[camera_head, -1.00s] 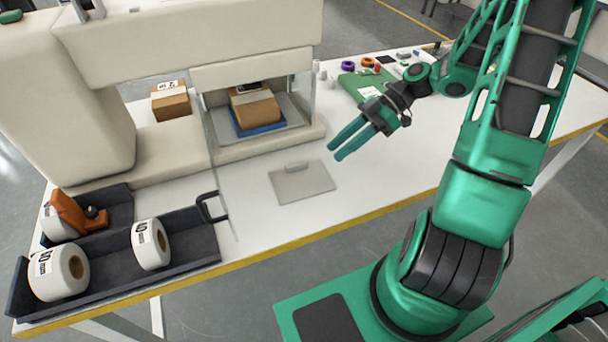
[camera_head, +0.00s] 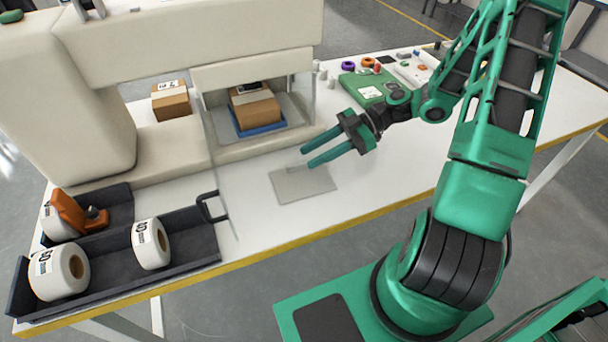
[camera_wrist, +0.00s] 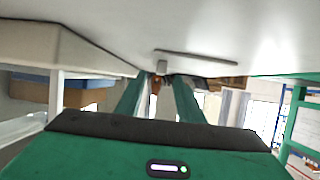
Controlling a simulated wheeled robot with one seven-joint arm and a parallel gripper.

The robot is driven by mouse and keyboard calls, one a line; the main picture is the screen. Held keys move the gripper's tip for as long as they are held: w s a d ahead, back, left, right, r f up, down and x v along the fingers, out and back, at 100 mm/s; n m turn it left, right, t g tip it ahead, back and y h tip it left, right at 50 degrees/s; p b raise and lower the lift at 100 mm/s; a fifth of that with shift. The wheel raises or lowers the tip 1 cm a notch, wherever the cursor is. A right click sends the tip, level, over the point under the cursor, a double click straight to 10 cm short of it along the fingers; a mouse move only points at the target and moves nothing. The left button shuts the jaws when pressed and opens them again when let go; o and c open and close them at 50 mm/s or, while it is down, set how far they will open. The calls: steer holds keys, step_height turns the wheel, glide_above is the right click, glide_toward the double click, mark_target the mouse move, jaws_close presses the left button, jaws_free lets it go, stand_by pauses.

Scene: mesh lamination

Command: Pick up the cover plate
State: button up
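The cover plate (camera_head: 303,186) is a flat grey square lying on the white table in front of the machine. Its small raised handle is mostly hidden behind my gripper in the head view. My gripper (camera_head: 306,158) is open, with its two green fingers apart and their tips over the plate's far edge. The wrist view is upside down. There the plate (camera_wrist: 205,58) lies just beyond the fingers, and its handle (camera_wrist: 161,69) shows near the gap between the fingertips (camera_wrist: 163,77). I cannot tell whether the fingers touch the handle.
The beige machine (camera_head: 250,75) stands behind, with a cardboard box (camera_head: 258,110) on a blue tray in its opening. A dark tray (camera_head: 195,245) with label rolls is at left. A green board (camera_head: 365,88) and small parts lie at back right. The table right of the plate is clear.

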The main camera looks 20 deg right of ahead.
mark_target(298, 163)
steer(key=shift+x, duration=1.9)
jaws_close()
steer(key=shift+r, duration=0.1)
